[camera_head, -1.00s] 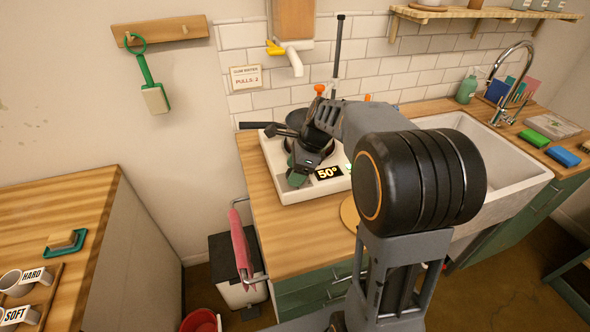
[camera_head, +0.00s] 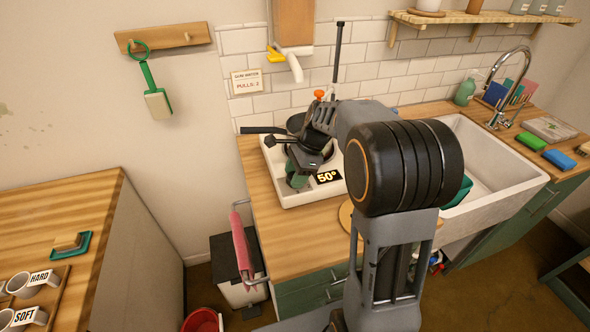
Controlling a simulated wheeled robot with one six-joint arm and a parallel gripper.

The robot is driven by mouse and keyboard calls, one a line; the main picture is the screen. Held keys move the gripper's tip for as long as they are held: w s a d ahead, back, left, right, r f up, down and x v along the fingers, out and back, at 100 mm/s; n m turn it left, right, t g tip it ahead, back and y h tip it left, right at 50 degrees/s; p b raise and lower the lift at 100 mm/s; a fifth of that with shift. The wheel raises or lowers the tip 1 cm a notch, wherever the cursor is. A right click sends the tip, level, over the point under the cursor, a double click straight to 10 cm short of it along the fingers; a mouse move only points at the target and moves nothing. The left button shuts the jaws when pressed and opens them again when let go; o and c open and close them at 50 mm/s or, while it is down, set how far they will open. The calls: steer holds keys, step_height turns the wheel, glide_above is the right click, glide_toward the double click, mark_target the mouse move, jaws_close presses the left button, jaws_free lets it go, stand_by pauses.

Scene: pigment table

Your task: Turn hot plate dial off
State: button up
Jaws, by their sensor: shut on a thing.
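The white hot plate (camera_head: 318,193) stands on the wooden counter at the wall, and its display (camera_head: 327,177) reads 50°. A dark pan (camera_head: 296,122) with a long black handle sits on it, partly hidden by my arm. The green dial (camera_head: 296,180) is at the plate's front left. My gripper (camera_head: 298,167) is over the dial from above and shut on it. The fingertips are small and partly hidden, so the dial's exact setting cannot be read.
A white sink (camera_head: 515,178) with a tap is at the right. A wall spout (camera_head: 293,66) hangs behind the plate. A pink towel (camera_head: 242,246) hangs on the counter's left side. The counter front of the plate is partly clear.

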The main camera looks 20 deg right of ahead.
steer(key=n+g+p, duration=0.1)
steer(key=n, duration=0.1)
steer(key=n+p, duration=0.2)
steer(key=shift+r+n+g, duration=0.2)
steer(key=shift+n+g, duration=0.1)
steer(key=shift+g, duration=0.1)
steer(key=shift+w+f+n+g+h+p, duration=0.1)
steer(key=shift+n+g+h+p, duration=0.3)
steer(key=shift+n, duration=0.6)
steer(key=shift+n+g+h+p, duration=0.2)
steer(key=shift+n+p, duration=0.25)
steer(key=shift+n, duration=0.85)
steer(key=o, duration=0.9)
steer(key=v, duration=1.3)
steer(key=shift+w+r, duration=0.25)
steer(key=shift+r, duration=0.05)
